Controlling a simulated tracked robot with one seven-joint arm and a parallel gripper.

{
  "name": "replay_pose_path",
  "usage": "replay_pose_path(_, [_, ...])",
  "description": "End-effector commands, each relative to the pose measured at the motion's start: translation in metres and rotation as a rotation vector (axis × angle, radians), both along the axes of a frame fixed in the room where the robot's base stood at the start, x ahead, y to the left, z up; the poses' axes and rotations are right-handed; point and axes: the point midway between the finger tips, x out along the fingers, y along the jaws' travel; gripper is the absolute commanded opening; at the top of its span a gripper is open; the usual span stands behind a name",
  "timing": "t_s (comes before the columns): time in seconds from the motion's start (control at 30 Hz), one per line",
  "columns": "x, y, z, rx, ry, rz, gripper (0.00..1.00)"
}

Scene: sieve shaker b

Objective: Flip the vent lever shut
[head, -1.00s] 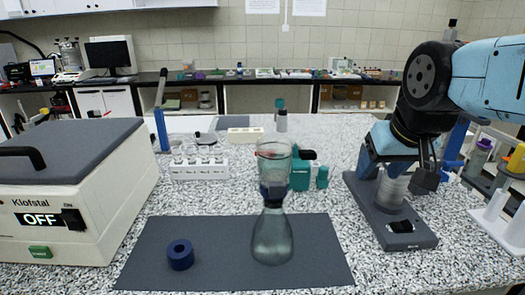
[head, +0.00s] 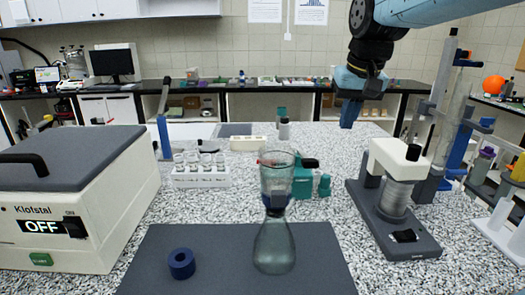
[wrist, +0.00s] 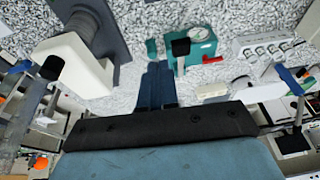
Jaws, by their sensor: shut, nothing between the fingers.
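A teal pump (head: 303,180) stands mid-bench, partly behind the glass funnel and flask. In the wrist view the teal pump (wrist: 200,42) shows a round gauge, a black knob (wrist: 180,47) and a small red lever (wrist: 213,59) sticking out at its side. I cannot tell for certain that this red lever is the vent lever, or its exact position. My gripper (head: 349,114) is shut and empty, pointing down above the bench, behind and right of the pump. In the wrist view my gripper (wrist: 155,78) is apart from the pump.
A white-and-grey device (head: 395,155) with a dark base stands at right. The glass flask (head: 274,248) and blue ring (head: 181,264) are on a dark mat (head: 325,262). A vial rack (head: 200,178) and a Klofstal box (head: 75,185) stand left.

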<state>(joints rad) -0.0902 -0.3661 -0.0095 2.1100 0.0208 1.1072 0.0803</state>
Motion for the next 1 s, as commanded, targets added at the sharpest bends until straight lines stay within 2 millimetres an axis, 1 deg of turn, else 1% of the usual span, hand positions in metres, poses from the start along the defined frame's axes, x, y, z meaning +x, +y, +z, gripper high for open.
replay_pose_path(0.03, [0.010, 0.003, 0.002, 0.001, 0.014, 0.002, 0.00])
replay_pose_path(0.23, [0.043, 0.015, 0.010, 0.006, 0.060, 0.003, 0.00])
replay_pose_path(0.5, [0.087, 0.032, 0.014, 0.009, 0.123, 0.003, 0.00])
replay_pose_path(0.73, [0.125, 0.050, 0.013, 0.009, 0.178, 0.005, 0.00])
replay_pose_path(1.0, [0.168, 0.072, 0.006, 0.006, 0.241, 0.006, 0.00])
